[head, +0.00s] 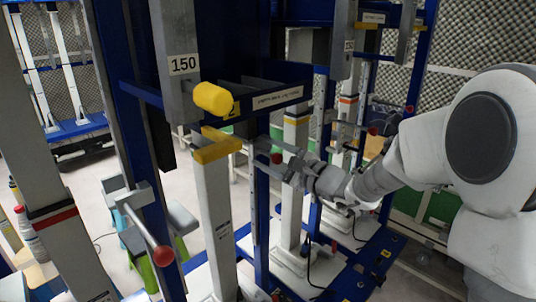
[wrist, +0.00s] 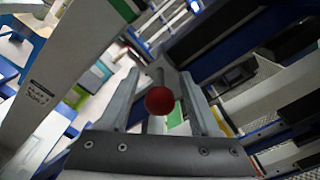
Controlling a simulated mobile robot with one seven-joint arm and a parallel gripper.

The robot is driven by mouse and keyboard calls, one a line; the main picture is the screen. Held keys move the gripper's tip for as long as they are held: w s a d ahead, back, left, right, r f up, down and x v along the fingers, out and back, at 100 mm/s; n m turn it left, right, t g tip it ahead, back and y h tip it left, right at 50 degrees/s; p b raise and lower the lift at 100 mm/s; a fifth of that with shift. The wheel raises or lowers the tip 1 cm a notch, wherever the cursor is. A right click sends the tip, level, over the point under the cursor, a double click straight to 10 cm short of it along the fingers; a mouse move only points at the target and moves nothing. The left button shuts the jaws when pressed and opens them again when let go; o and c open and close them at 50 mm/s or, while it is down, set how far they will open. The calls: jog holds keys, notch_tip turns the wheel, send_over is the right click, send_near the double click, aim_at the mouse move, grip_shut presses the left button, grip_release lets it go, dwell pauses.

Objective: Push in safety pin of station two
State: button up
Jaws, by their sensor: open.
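In the wrist view a red knob (wrist: 159,101) on a grey rod sits between the two fingers. My gripper (head: 287,163) is right at this knob in the head view. Its fingers (wrist: 160,78) are open, one on each side of the knob with gaps visible. I cannot tell how far the pin sits in its hole. No contact with the knob is visible.
Another red-knobbed pin (head: 164,256) is at the lower left on a blue post. More red knobs (head: 372,131) show farther right. A grey post marked 150 (head: 184,65) with a yellow cylinder (head: 213,98) stands left. Blue frames and white columns (head: 216,220) crowd the arm.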

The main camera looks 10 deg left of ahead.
jog(key=p+v, duration=0.1)
jog(key=v, duration=1.6)
jog(key=shift+p, duration=0.3)
jog(key=shift+s, duration=0.15)
jog(key=s+a+f+n+g+h, duration=0.1)
jog(key=s+a+n+g, duration=0.2)
jog(key=s, duration=0.2)
jog(key=s+a+f+n+g, duration=0.1)
jog(key=s+a+n+g, duration=0.1)
jog(key=s+n+g, duration=0.25)
jog(key=s+d+f+n+g+h, duration=0.1)
jog(key=s+d+f+n+h, duration=0.15)
jog(key=s+h, duration=0.2)
jog(key=s+d+f+n+h, duration=0.1)
jog(key=s+d+n+h, duration=0.15)
jog(key=s, duration=0.25)
jog(key=s+d+r+n+t+h, duration=0.1)
jog(key=d+r+n+t+h, duration=0.2)
jog(key=d+h, duration=0.4)
notch_tip(320, 180, up, 16)
jog(key=d+n+p, duration=0.1)
jog(key=p, duration=1.5)
jog(key=shift+s+d+y, duration=0.2)
jog(key=shift+d+y, duration=0.1)
jog(key=shift+y, duration=0.1)
jog(key=shift+f, duration=0.2)
